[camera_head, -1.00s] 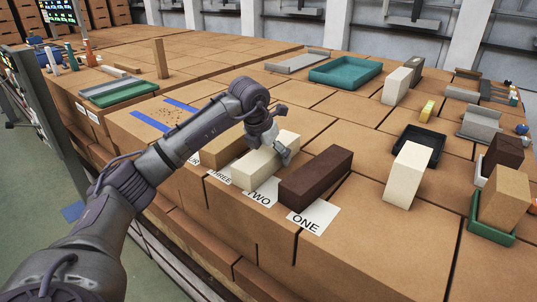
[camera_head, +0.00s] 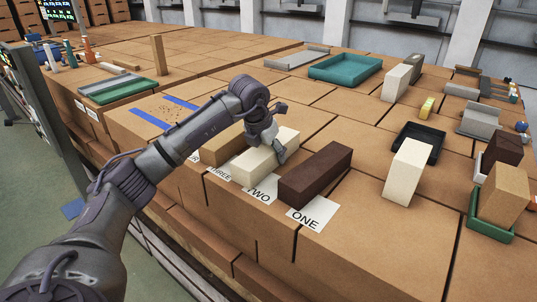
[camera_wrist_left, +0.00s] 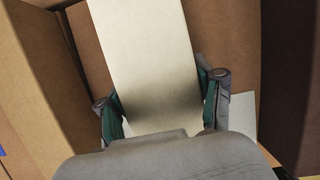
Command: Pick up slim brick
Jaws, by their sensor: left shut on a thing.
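A long cream brick (camera_head: 252,168) lies behind the TWO label (camera_head: 263,189), between a tan brick (camera_head: 221,148) and a dark brown brick (camera_head: 316,174). My left gripper (camera_head: 271,147) is over its far part, shut on it. In the left wrist view the cream brick (camera_wrist_left: 145,65) runs between the two green-padded fingers of the gripper (camera_wrist_left: 163,106), one on each side. The brick still appears to rest on the brick surface. Which brick is the slim one is not marked. My right gripper is not in view.
Labels ONE (camera_head: 313,214) and THREE (camera_head: 218,174) lie on the front ledge. Open brick surface lies behind the row.

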